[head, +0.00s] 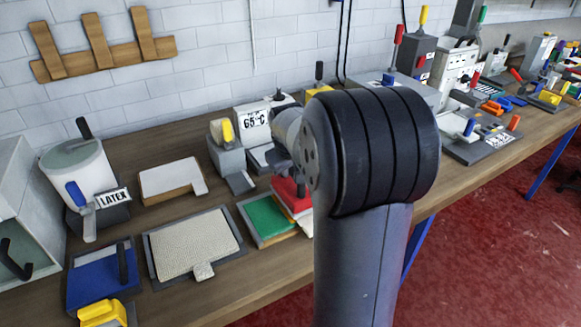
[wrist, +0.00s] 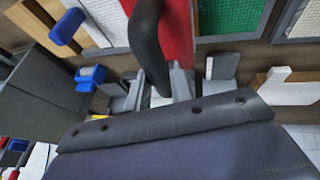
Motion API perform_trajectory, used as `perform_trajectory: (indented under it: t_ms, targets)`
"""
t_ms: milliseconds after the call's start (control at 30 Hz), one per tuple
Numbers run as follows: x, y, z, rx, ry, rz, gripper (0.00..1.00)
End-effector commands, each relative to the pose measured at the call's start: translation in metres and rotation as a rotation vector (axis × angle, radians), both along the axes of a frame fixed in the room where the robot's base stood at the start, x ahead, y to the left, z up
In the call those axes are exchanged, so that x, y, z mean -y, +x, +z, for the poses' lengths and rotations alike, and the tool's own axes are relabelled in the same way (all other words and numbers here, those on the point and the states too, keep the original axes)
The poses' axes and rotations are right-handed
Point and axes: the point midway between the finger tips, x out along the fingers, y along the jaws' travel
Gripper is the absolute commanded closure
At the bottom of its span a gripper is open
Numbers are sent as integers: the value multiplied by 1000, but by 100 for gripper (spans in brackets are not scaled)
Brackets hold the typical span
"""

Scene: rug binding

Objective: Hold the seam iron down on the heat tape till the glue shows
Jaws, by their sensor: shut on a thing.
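In the wrist view my gripper (wrist: 158,88) is shut on a dark curved handle (wrist: 146,35), which I take to be the seam iron's. The handle stands in front of a red surface (wrist: 178,30); I cannot tell whether that red is part of the iron or a piece under it. In the head view my arm hides the gripper and most of this spot. The heat tape and any glue cannot be made out, nor whether the iron's sole touches anything.
A green sample (head: 268,220) and a beige woven mat in a grey frame (head: 195,246) lie left of my arm. A latex pot (head: 78,170) and blue tray (head: 92,285) are at far left. Tools crowd the bench's right.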

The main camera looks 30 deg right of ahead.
Motion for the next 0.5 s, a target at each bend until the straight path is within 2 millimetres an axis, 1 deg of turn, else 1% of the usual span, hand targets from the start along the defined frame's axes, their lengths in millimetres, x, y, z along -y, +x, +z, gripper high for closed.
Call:
perform_trajectory:
  t_ms: [33,500]
  targets:
    - [0,2,11,9,-2,1,100]
    - [1,2,44,12,-4,0,100]
